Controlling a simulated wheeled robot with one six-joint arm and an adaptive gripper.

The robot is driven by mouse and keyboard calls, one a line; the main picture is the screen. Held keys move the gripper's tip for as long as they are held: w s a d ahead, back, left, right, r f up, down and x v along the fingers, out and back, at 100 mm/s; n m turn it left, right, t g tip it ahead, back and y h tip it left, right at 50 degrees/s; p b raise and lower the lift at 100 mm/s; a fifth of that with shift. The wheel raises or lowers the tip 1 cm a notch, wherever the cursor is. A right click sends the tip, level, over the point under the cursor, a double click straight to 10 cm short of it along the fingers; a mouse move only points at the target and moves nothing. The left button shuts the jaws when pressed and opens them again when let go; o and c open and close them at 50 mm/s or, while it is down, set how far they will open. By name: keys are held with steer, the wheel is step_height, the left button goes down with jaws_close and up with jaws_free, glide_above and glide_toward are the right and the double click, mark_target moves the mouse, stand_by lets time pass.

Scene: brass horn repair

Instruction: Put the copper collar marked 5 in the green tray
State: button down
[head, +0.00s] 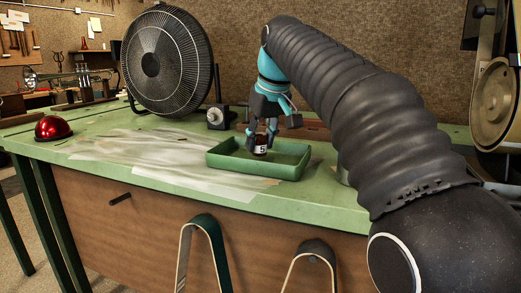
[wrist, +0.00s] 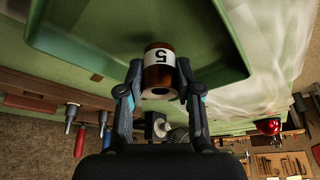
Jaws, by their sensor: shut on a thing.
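The copper collar (wrist: 159,70) has a white label with a dark 5 and an open round end. My gripper (wrist: 160,82) is shut on it, one finger on each side, in the wrist view. In the head view my gripper (head: 261,141) holds the collar (head: 261,150) at the green tray (head: 258,173), over its inside. I cannot tell whether the collar touches the tray floor. The green tray's rim (wrist: 85,67) also shows behind the collar in the wrist view.
The tray stands on a green workbench (head: 110,128) partly covered by a crumpled translucent sheet (head: 150,150). A large black fan (head: 167,60) stands behind, with a small dark device (head: 217,117) near it. A red dome (head: 53,128) sits at the left. Tools (wrist: 80,140) show along the bench's back.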

steer(key=shift+f, duration=0.75)
steer(key=shift+f, duration=0.1)
steer(key=c, duration=0.8)
jaws_free()
steer(key=shift+o, duration=0.2)
steer(key=shift+s+r, duration=0.1)
steer(key=shift+r, duration=0.5)
steer(key=p+v, duration=0.3)
steer(key=v, duration=0.8)
steer(key=shift+d, duration=0.15)
